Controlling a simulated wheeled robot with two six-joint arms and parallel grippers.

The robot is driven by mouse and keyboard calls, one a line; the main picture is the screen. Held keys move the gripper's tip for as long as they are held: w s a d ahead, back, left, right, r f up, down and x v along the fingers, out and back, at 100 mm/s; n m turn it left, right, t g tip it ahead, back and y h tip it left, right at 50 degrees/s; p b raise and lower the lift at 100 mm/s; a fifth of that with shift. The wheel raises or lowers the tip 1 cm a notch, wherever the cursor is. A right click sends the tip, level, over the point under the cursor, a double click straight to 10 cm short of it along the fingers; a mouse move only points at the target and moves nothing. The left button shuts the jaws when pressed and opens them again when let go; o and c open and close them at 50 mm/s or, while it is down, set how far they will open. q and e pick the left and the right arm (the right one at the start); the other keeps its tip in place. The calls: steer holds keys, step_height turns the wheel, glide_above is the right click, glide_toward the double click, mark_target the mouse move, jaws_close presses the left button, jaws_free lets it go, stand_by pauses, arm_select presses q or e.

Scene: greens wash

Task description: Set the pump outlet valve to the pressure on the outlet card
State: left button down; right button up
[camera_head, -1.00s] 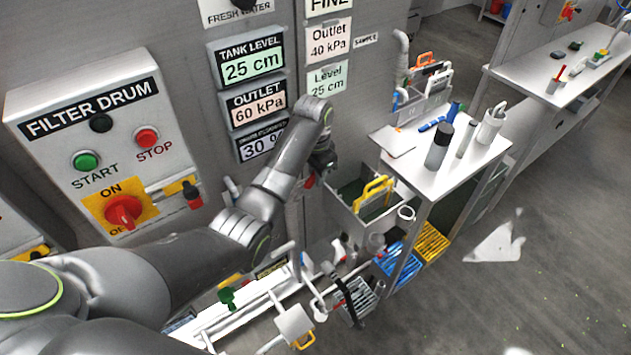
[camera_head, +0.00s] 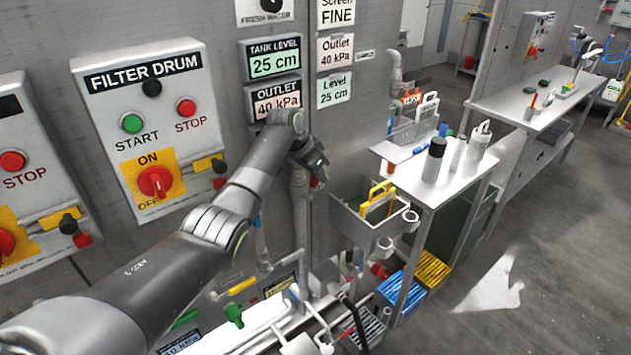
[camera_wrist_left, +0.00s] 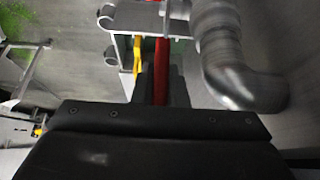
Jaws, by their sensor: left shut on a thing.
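The outlet card (camera_head: 335,50) on the wall reads "Outlet 40 kPa". The outlet display (camera_head: 277,103) to its left reads 40 kPa; its lower part is behind my left arm. My left gripper (camera_head: 314,168) is at the wall below the cards, beside a grey pipe. In the left wrist view the left gripper (camera_wrist_left: 161,92) is shut on a red lever (camera_wrist_left: 161,60), which runs up between the dark fingers. I take it for the outlet valve handle; its valve body is hidden. My right gripper is not in view.
The filter drum panel (camera_head: 150,125) stands left of my arm. A grey bin (camera_head: 372,226) with a yellow-handled item hangs right of the gripper. A bench (camera_head: 455,190) with bottles is farther right. A curved grey pipe (camera_wrist_left: 225,50) runs close beside the gripper.

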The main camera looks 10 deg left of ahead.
arm_select(q)
steer(key=shift+r, duration=0.1)
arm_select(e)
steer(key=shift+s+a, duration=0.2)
arm_select(q)
steer(key=c, duration=1.4)
jaws_free()
steer(key=shift+c, duration=0.2)
steer(key=shift+s, duration=0.1)
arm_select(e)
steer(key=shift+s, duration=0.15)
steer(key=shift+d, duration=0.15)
